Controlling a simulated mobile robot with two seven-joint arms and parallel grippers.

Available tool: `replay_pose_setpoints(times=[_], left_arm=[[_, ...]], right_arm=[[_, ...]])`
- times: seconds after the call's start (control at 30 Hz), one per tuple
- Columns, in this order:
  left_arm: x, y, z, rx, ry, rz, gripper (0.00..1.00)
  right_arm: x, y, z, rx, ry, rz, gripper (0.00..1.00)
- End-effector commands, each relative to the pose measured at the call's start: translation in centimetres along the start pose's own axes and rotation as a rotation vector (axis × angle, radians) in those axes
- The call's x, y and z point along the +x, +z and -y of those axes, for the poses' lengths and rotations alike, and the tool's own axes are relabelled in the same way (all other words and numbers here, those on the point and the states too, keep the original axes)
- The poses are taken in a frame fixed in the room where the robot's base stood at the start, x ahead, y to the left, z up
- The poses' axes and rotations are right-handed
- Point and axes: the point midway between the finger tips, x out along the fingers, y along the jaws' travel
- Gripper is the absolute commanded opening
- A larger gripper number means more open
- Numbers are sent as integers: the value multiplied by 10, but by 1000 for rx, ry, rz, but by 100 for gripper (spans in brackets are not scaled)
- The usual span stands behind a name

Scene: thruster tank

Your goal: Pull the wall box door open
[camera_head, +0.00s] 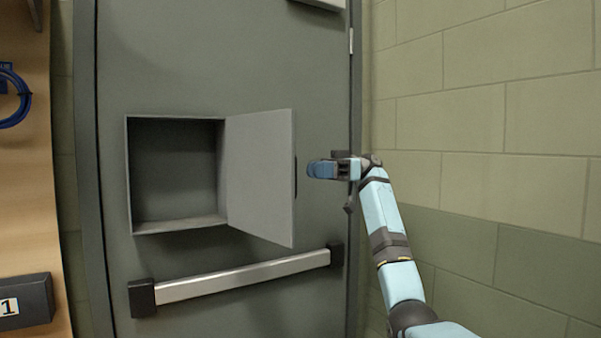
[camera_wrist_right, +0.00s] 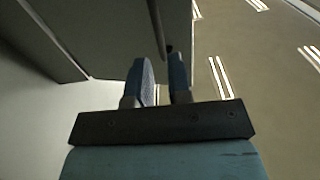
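The grey wall box (camera_head: 176,223) is set in the dark grey door, and its inside looks empty. Its box door (camera_head: 260,170) stands swung wide open to the right, with a thin dark handle (camera_head: 295,177) at its free edge. My right gripper (camera_head: 309,169) is just right of that handle, with a small gap showing in the head view. In the right wrist view its two blue fingers (camera_wrist_right: 160,75) are apart with nothing between them, and the dark handle (camera_wrist_right: 156,22) shows beyond the fingertips. My left gripper is not in view.
A metal push bar (camera_head: 240,277) crosses the big door below the box. A block wall (camera_head: 480,120) stands at the right. A wooden panel (camera_head: 28,210) with a blue cable (camera_head: 18,97) and a dark box marked 1 (camera_head: 25,302) is at the left.

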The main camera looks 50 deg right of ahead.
Motion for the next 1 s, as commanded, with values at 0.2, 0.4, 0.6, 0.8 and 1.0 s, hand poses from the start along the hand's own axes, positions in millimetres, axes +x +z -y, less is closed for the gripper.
replay_pose_setpoints(times=[0.2,0.4,0.6,0.8,1.0], left_arm=[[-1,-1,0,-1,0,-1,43],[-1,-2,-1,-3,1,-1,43],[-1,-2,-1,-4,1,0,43],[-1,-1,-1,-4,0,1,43],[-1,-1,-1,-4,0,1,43]], right_arm=[[-48,-1,0,0,2,-3,18],[-70,-1,0,0,1,0,18],[-74,0,0,0,0,0,18],[-74,0,0,0,0,0,18],[-73,0,0,0,0,0,18]])
